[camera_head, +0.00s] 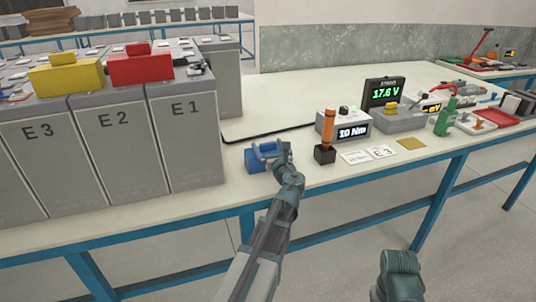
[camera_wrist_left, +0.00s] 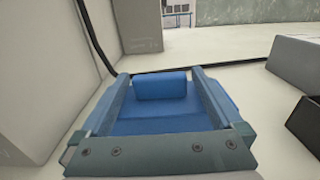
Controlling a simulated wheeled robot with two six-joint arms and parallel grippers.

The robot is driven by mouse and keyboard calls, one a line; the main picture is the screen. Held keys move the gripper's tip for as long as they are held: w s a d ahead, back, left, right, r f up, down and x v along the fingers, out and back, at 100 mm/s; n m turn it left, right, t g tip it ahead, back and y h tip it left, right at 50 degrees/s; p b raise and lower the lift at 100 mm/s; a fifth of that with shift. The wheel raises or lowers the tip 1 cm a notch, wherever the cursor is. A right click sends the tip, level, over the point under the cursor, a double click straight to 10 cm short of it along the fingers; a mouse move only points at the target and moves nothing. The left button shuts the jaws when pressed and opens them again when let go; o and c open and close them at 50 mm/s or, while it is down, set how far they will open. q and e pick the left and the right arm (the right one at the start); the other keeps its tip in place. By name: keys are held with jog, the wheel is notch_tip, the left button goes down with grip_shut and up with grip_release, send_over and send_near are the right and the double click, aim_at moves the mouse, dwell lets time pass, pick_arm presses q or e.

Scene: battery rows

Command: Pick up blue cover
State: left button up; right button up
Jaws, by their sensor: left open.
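The blue cover (camera_head: 254,164) lies on the table just right of the cell marked E 1. It also shows in the left wrist view (camera_wrist_left: 165,124), with a raised block-shaped handle (camera_wrist_left: 162,85) on top. My left gripper (camera_head: 270,151) is at the cover. In the left wrist view its two fingers (camera_wrist_left: 160,77) are spread, one on each side of the handle, over the cover. I cannot tell whether they touch it. The gripper partly hides the cover.
Grey cells (camera_head: 183,140) stand close on the left, with a yellow cover (camera_head: 66,76) and a red cover (camera_head: 140,67) on top. An orange-handled tool in a black holder (camera_head: 325,154) and a 10 Nm display box (camera_head: 345,126) stand to the right. A black cable (camera_wrist_left: 97,40) runs behind.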

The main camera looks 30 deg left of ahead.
pick_arm(q)
jog(key=shift+w+a, duration=0.1)
jog(key=c, duration=1.3)
jog(key=shift+r, duration=0.15)
pick_arm(e)
jog(key=shift+r, duration=0.15)
